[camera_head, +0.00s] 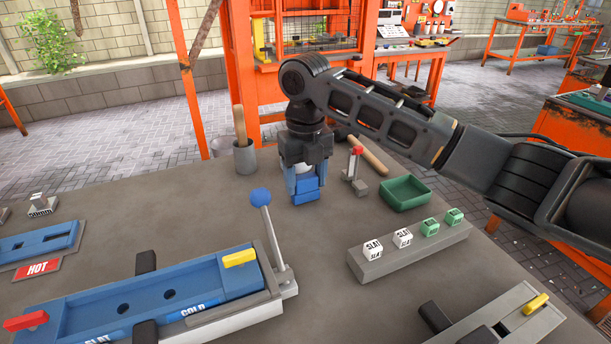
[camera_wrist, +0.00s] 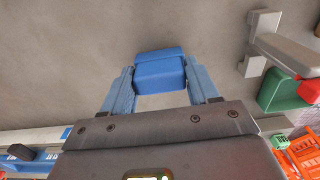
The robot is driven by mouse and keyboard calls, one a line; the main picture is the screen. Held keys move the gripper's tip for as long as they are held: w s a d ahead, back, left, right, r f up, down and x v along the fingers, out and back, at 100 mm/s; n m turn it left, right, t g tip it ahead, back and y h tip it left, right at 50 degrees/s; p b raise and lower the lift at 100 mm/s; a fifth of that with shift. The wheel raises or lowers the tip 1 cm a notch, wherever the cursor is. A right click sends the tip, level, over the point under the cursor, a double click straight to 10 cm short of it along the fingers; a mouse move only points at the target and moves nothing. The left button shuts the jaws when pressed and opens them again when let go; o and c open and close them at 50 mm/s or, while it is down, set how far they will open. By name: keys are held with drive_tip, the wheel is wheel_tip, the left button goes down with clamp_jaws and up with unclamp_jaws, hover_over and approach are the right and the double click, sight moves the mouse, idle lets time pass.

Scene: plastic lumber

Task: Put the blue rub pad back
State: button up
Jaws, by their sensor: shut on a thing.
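The blue rub pad (camera_head: 305,191) is a small blue block in the head view, between the fingers of my gripper (camera_head: 304,182). In the wrist view the pad (camera_wrist: 160,72) sits between the two blue-grey fingertips of my gripper (camera_wrist: 159,80), which is shut on it. My gripper points down over the grey table. Whether the pad touches the table top is hard to tell. The green tray (camera_head: 405,194) stands to the right of my gripper; it also shows in the wrist view (camera_wrist: 279,92).
A grey cup (camera_head: 244,157) with a wooden handle stands left of my gripper. A red-tipped clamp (camera_head: 356,170) stands close on its right. A blue mould (camera_head: 150,300) with a blue-knobbed lever (camera_head: 261,198) lies in front. A grey rack (camera_head: 400,252) holds several cubes. Bare table lies between.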

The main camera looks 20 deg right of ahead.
sight(305, 176)
drive_tip(key=o, duration=1)
wheel_tip(305, 176, up, 12)
drive_tip(key=shift+r, duration=0.1)
idle(0.4)
